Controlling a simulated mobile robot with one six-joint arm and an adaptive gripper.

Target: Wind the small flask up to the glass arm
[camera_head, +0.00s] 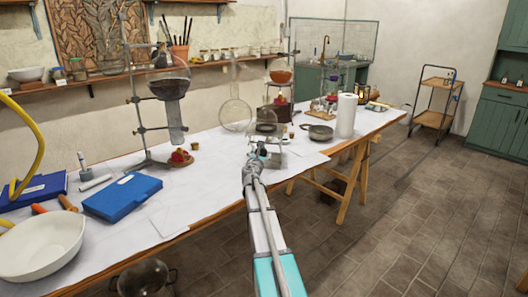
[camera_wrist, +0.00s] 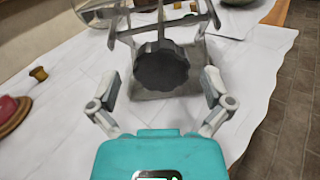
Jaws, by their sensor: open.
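A small lab jack with a metal frame (camera_head: 274,160) stands on the white-covered table. In the wrist view its dark scalloped knob (camera_wrist: 161,67) faces me, with the metal frame behind it. My gripper (camera_wrist: 161,80) is open, with one finger on each side of the knob and visible gaps to it. In the head view my gripper (camera_head: 256,152) is at the front of the jack. A small round flask (camera_head: 266,127) with a dark lower part appears above the jack. Clear glass (camera_head: 235,115) is beside it on the left; which part is the glass arm I cannot tell.
A tall stand with a large dark flask (camera_head: 170,84) is to the left. Blue boxes (camera_head: 122,196) and a white bowl (camera_head: 42,247) lie near the front left. A pan (camera_head: 320,132) and a paper roll (camera_head: 346,115) stand right of the jack. Open floor lies to the right.

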